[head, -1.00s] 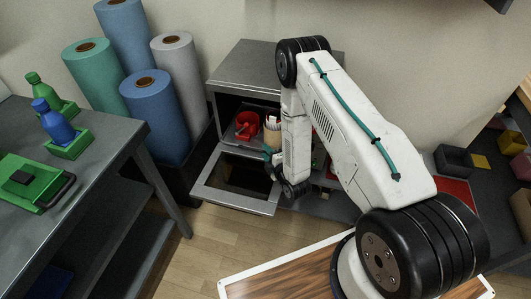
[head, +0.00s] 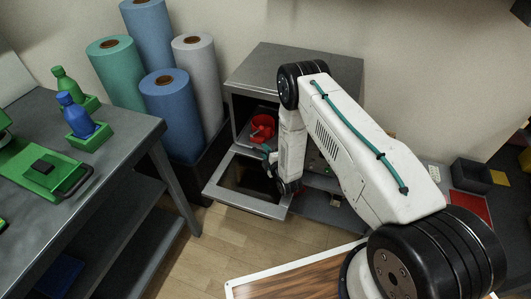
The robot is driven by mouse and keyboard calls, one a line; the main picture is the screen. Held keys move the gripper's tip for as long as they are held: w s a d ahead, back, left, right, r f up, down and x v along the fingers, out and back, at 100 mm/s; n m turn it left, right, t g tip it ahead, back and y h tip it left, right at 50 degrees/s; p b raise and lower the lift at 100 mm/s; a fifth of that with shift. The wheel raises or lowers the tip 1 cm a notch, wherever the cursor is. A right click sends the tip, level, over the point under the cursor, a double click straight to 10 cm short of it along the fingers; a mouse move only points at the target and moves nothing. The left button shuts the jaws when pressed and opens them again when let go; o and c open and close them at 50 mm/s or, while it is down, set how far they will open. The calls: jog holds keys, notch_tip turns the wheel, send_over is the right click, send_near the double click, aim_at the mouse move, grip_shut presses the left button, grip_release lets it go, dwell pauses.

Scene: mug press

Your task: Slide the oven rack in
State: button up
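The oven (head: 300,62) is a grey metal box against the wall with its door (head: 245,188) folded down open. A red mug (head: 262,127) shows inside the oven mouth. The rack under it is too dark and too covered by my arm to make out, so I cannot tell how far out it sits. My gripper (head: 268,152) is at the oven opening, below the mug and above the open door.
A grey table (head: 120,125) at left carries green and blue bottles and a green press (head: 45,165). Several fabric-like rolls (head: 172,105) stand left of the oven. A dark bin (head: 470,176) and red mat (head: 468,208) lie at right. Wooden floor is clear before the door.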

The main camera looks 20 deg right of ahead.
aim_at(269, 135)
grip_shut()
jog(key=w+d, duration=0.1)
jog(key=w, duration=0.1)
jog(key=w+d, duration=0.4)
jog(key=shift+w, duration=0.35)
jog(key=shift+w, duration=0.1)
grip_release()
jog(key=shift+d, duration=0.1)
